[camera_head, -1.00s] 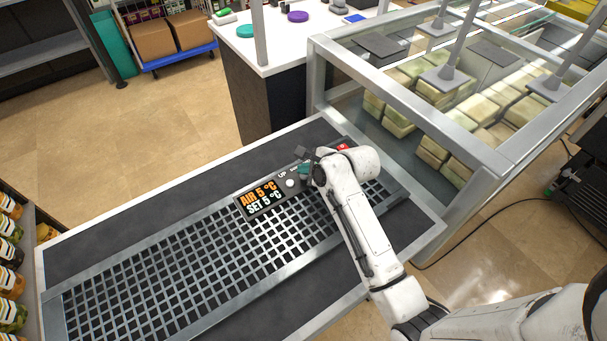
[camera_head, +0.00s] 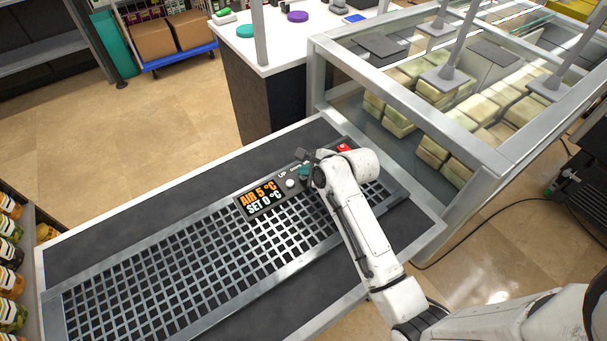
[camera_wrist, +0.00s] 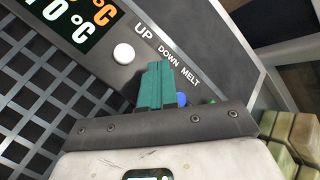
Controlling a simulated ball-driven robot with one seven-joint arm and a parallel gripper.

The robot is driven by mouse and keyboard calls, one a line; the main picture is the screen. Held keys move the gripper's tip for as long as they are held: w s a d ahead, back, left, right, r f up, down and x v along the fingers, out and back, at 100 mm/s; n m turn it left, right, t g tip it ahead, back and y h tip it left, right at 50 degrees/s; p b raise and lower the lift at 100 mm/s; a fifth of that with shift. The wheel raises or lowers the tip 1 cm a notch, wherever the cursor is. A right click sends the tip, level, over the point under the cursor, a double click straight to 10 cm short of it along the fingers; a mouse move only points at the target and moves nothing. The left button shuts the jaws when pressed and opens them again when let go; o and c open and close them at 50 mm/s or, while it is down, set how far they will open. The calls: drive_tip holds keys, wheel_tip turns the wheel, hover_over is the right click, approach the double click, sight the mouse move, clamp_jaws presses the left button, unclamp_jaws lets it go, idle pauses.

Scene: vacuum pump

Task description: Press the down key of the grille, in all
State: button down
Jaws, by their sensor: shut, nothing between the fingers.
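The grille's control panel (camera_head: 268,198) has a display reading AIR 5 °C and SET 0 °C. In the wrist view the panel (camera_wrist: 150,15) carries the labels UP, DOWN and MELT. The white UP key (camera_wrist: 123,53) is uncovered. A blue key (camera_wrist: 181,98) shows partly beside my fingers, below the MELT label. My gripper (camera_wrist: 156,70) has teal fingers, shut and empty, with their tips just below the DOWN label. The down key is hidden behind them, and I cannot tell whether they touch it. My gripper (camera_head: 304,170) is at the panel's right part in the head view.
The metal grille (camera_head: 190,270) lies in the dark counter top left of my arm. A red item (camera_head: 344,148) is just beyond my wrist. A glass case (camera_head: 440,120) with wrapped blocks stands close on the right. The counter's left part is clear.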

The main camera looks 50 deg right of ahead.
sight(306, 178)
drive_tip(key=shift+r+p, duration=0.8)
drive_tip(key=shift+p, duration=0.25)
wheel_tip(306, 178, up, 5)
drive_tip(key=p, duration=0.5)
drive_tip(key=shift+p, duration=0.3)
idle(0.3)
